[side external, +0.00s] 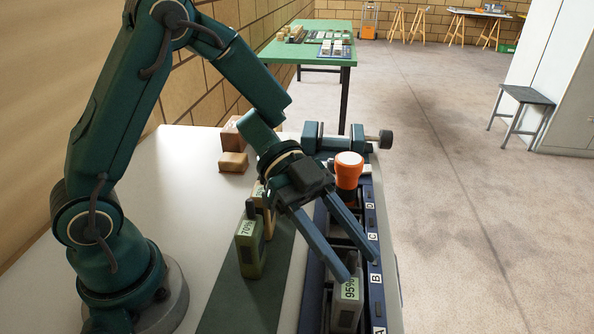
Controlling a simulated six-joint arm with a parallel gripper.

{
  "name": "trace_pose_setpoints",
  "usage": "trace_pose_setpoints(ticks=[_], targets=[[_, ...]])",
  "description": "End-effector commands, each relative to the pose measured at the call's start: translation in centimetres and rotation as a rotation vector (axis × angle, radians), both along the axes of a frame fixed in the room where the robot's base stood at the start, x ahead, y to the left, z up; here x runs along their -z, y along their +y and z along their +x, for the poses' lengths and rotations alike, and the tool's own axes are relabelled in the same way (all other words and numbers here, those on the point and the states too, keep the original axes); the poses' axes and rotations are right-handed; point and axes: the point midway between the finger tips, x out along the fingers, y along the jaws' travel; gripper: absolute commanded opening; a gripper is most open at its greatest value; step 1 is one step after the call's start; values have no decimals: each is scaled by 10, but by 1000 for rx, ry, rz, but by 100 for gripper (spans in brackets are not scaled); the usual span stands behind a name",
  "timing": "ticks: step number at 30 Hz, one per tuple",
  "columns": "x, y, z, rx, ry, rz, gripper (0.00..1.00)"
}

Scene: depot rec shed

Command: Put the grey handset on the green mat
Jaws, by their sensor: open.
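The grey handset (347,306) stands upright in the dark blue rack (312,290) at the right of the table, with a 95% display facing the camera. It is near the letters A and B; I cannot tell exactly which slot it is in. My gripper (359,267) is open, its two fingers pointing down toward the handset's top. Whether they are around it or only above it is unclear. The dark green mat (233,300) is a strip left of the rack. An olive handset (250,249) marked 70% stands on it, with a tan handset (258,195) close behind.
An orange device with a white top (348,170) stands in the far end of the rack, near letter D. A blue vise (325,143) is at the table's far edge. Brown wooden blocks (233,161) lie at the back left. The mat's near part is bare.

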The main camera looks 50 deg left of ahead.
Motion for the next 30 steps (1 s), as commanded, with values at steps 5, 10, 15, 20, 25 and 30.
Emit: trace_pose_setpoints(ticks=[5,10,15,20,25,30], targets=[[-10,24,1,-4,-4,1,47],[-16,35,4,-21,-17,6,47],[-31,35,43,-213,-173,48,47],[-69,60,102,-611,-389,138,47],[-107,123,122,-1077,-449,264,47],[-108,177,83,-1444,-267,387,47]])
